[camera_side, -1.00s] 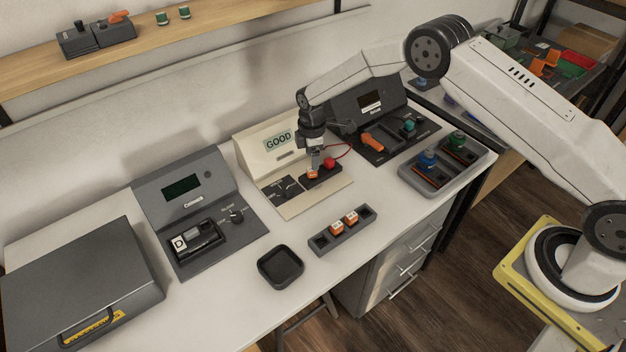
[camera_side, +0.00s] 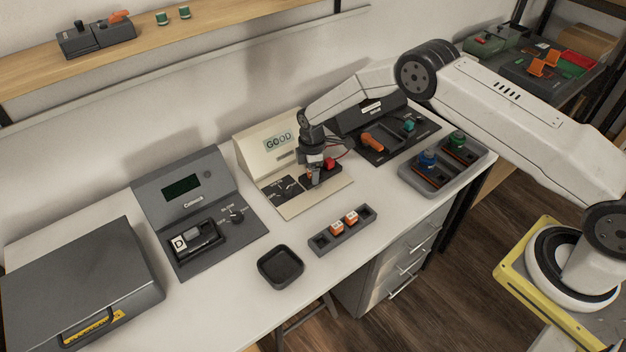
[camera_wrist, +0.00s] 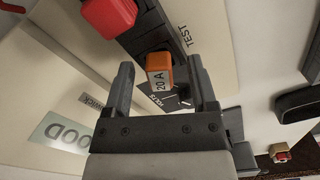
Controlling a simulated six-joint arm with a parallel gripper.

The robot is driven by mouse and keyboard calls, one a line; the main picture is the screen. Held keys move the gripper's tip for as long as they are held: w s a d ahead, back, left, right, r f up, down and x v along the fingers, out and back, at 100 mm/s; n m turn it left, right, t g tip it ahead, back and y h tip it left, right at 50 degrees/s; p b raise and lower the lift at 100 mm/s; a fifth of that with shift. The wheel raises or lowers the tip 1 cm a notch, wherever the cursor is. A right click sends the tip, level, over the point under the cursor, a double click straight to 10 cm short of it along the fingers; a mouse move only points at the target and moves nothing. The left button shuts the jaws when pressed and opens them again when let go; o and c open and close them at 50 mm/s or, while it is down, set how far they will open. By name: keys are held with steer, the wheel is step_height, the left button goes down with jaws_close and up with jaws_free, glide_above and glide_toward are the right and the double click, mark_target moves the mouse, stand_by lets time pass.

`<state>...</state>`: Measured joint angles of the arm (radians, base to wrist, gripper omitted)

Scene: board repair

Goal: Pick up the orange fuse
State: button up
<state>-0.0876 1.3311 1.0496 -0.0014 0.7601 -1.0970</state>
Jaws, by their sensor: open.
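An orange fuse (camera_wrist: 159,72) marked "20 A" sits in the dark socket of the cream tester (camera_side: 266,143), whose screen reads "GOOD". My gripper (camera_wrist: 160,80) is open, with one finger on each side of this fuse in the wrist view. I cannot tell whether the fingers touch it. In the side view my gripper (camera_side: 315,180) is down at the tester's socket and hides the fuse.
A grey tester (camera_side: 180,187) stands left, a dark station (camera_side: 390,142) right.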

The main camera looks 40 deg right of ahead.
steer(key=shift+c, duration=0.2)
jaws_close()
steer(key=shift+r, duration=0.1)
steer(key=shift+r, duration=0.75)
steer(key=s+d+r, duration=0.1)
steer(key=s+r, duration=1)
steer(key=s, duration=0.3)
steer(key=shift+r, duration=0.15)
stand_by(0.5)
